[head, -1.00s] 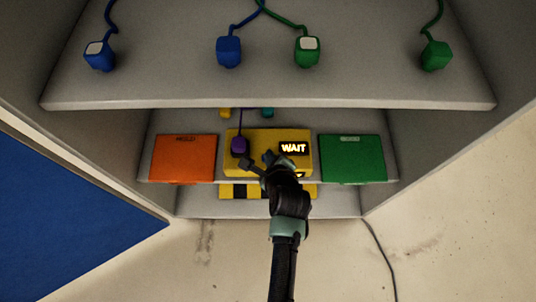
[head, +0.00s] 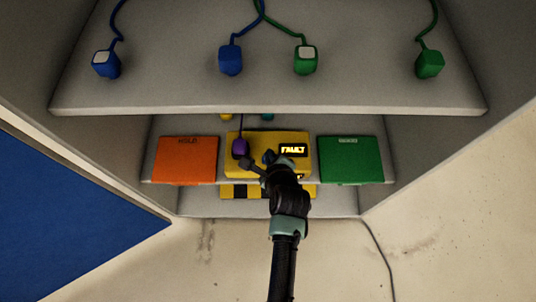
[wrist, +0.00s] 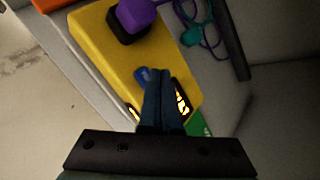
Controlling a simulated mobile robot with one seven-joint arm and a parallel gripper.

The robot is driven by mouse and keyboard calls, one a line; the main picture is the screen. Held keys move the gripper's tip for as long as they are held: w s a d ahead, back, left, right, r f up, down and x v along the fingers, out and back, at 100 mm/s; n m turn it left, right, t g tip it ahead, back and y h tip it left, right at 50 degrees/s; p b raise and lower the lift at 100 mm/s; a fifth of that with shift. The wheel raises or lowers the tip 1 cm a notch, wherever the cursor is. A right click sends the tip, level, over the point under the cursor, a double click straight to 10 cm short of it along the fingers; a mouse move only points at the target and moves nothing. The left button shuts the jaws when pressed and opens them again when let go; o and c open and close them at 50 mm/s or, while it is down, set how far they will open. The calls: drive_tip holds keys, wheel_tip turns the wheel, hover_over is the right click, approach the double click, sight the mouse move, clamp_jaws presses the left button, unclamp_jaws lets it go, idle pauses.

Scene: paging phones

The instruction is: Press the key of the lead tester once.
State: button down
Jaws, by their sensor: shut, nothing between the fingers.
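The lead tester is a yellow box (head: 212,166) on the middle shelf, also large in the wrist view (wrist: 95,45). Its lit display (head: 293,150) reads FAULT. A purple plug (head: 240,146) sits at a black socket (wrist: 127,27) on its top left. A blue round key (wrist: 141,74) shows on the tester's face beside my fingertips in the wrist view. My gripper (head: 269,157) is shut and empty, its fingers over the tester's face next to the key. I cannot tell if the tips touch it. The fingers hide part of the key and display.
An orange tray (head: 186,162) lies left of the tester and a green tray (head: 350,162) right of it. Two blue plugs (head: 230,60) and two green plugs (head: 305,60) lie on the upper shelf (head: 270,100), which overhangs the tester. Side walls close in the cabinet.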

wheel_tip(320, 180, up, 5)
drive_tip(key=p, duration=0.5)
drive_tip(key=shift+p, duration=0.4)
idle(0.7)
